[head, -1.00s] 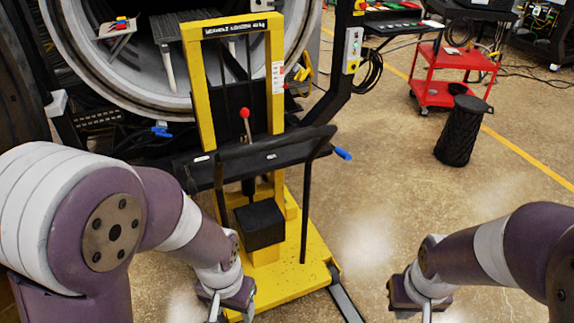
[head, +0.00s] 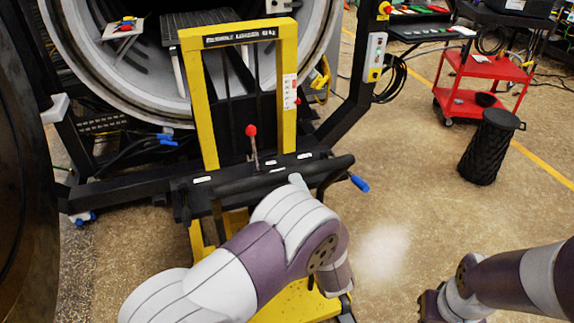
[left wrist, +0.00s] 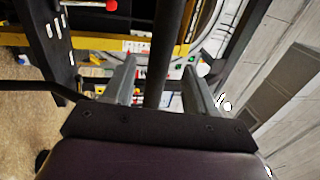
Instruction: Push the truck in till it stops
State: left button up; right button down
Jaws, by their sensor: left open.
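The truck (head: 288,95) is a yellow lift truck with a mast, a red-knobbed lever and a black push handle (head: 235,183). It stands upright in front of the round furnace opening (head: 110,75). My left arm covers much of its lower part. My left gripper (head: 297,180) is at the right part of the handle; mostly hidden by my arm in the head view. In the left wrist view its fingers (left wrist: 158,88) are open, with the dark handle bar (left wrist: 160,55) between them. My right gripper (head: 430,305) is low at the right, away from the truck; its fingers are unclear.
A dark frame with a control box (head: 376,52) stands right of the truck. A black bin (head: 488,148) and a red cart (head: 480,68) are farther right. The floor (head: 420,210) between truck and bin is clear.

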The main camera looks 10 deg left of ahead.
aim_at(287, 172)
pick_arm(q)
jog(key=x, duration=0.6)
jog(key=shift+p, duration=0.3)
jog(key=shift+w+a+r, duration=0.1)
jog(key=shift+w+a, duration=0.3)
jog(key=shift+w, duration=0.2)
jog(key=shift+c, duration=0.3)
